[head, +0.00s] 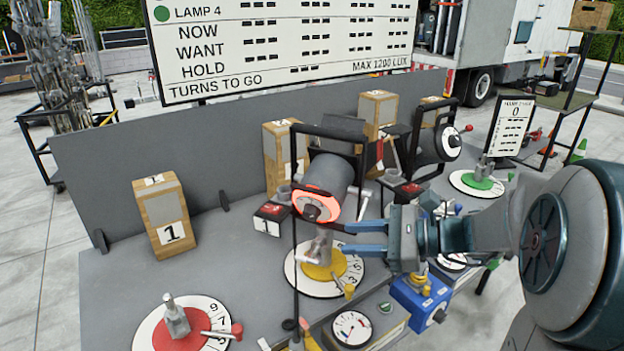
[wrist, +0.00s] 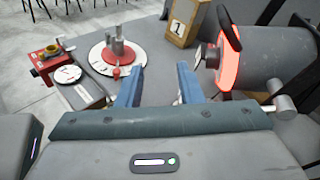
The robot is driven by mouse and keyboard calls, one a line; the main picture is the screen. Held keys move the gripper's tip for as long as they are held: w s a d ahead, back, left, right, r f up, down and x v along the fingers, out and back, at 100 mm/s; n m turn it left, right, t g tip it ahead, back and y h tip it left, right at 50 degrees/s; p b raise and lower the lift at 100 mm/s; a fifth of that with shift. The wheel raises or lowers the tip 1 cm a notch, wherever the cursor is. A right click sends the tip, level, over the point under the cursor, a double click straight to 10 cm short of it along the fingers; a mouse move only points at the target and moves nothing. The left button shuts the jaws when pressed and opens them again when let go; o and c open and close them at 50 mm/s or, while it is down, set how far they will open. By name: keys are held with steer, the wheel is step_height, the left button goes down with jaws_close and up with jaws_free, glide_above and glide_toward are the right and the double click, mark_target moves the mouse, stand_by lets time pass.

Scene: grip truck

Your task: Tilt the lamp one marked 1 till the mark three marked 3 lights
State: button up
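A lamp (head: 335,180) with a grey drum body and a glowing red front ring sits in a black yoke, mid-table; a small box marked 1 (head: 268,219) stands just left of it. In the wrist view the lamp (wrist: 262,72) lies right of the fingers. My gripper (head: 352,238) has two blue fingers spread apart, beside and just below the lamp's right side. In the wrist view the gripper (wrist: 160,86) is open with nothing between its fingers. I cannot pick out a mark marked 3 for certain.
A wooden block marked 1 (head: 168,222) stands left on the grey table. A dial with a red hub (head: 183,330) is front left; a yellow-hubbed dial (head: 298,272) is under the lamp. A blue box (head: 420,298) and a gauge (head: 351,328) crowd the front. A large board (head: 285,45) stands behind.

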mark_target(311, 190)
steer(key=w+d+r+m+t+y, duration=0.2)
steer(key=w+d+r+m+t, duration=0.1)
steer(key=w+d+r+m, duration=0.15)
steer(key=shift+n, duration=0.45)
steer(key=p+x, duration=0.1)
steer(key=x, duration=0.3)
steer(key=p+x, duration=0.1)
steer(key=x, duration=0.4)
steer(key=f+p+x, duration=0.1)
steer(key=x, duration=0.4)
steer(key=shift+w+a+f, duration=0.1)
steer(key=shift+w+a, duration=0.1)
steer(key=shift+c, duration=0.2)
jaws_close()
